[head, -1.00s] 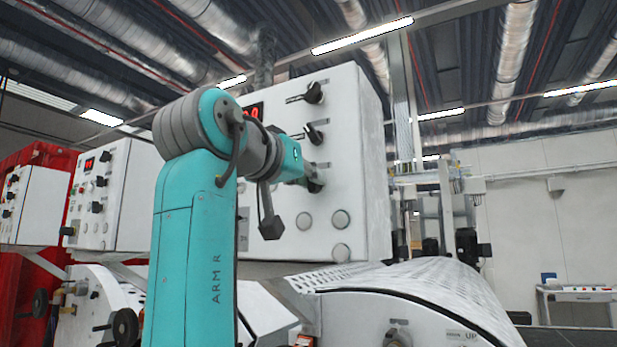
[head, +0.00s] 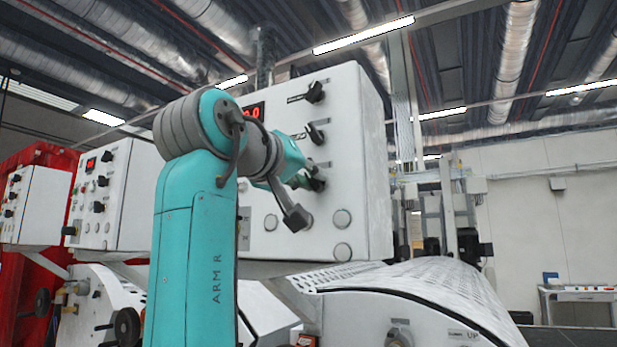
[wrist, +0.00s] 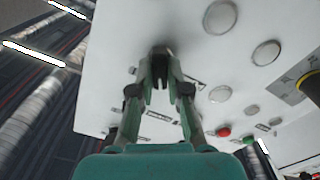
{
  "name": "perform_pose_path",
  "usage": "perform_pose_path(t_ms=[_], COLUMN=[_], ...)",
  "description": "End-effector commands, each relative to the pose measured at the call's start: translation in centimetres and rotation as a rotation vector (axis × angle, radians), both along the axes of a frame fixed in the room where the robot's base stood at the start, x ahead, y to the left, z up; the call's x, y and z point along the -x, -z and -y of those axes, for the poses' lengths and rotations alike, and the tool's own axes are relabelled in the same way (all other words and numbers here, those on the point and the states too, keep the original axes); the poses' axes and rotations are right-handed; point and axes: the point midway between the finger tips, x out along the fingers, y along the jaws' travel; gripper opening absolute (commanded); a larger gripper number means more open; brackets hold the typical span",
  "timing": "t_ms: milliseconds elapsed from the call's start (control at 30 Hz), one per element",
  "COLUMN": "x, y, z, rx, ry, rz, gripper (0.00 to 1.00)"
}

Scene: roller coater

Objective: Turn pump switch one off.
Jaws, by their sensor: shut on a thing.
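A white control panel (head: 357,215) carries a column of black rotary switches. The upper switch (head: 315,92) and the middle switch (head: 316,133) are clear of my gripper. My gripper (head: 316,182) is at the lower switch, which it mostly hides in the head view. In the wrist view my gripper (wrist: 160,84) has its fingers closed in on the dark knob (wrist: 161,50) of that switch, in front of the panel face. No readable label shows which switch is pump switch one.
A red-digit display (head: 253,111) is at the panel's upper left. In the wrist view a red button (wrist: 223,132) is off to the right. A perforated white cover (head: 420,280) lies below the panel.

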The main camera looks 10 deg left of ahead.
Motion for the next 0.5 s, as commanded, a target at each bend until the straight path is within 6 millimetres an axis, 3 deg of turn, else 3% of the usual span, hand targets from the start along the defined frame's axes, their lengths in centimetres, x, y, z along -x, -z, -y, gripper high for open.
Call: perform_pose_path(t_ms=[200, 233, 300, 500], x=[-0.03, -0.03, -0.02, -0.01], y=[0.09, 0.09, 0.09, 0.04], z=[-0.07, -0.07, -0.06, -0.03], rx=[0.001, 0.001, 0.0, 0.0], ry=[0.0, 0.0, 0.0, 0.0], rz=[-0.002, -0.002, -0.002, -0.001], gripper=[0.0, 0.23, 0.4, 0.41])
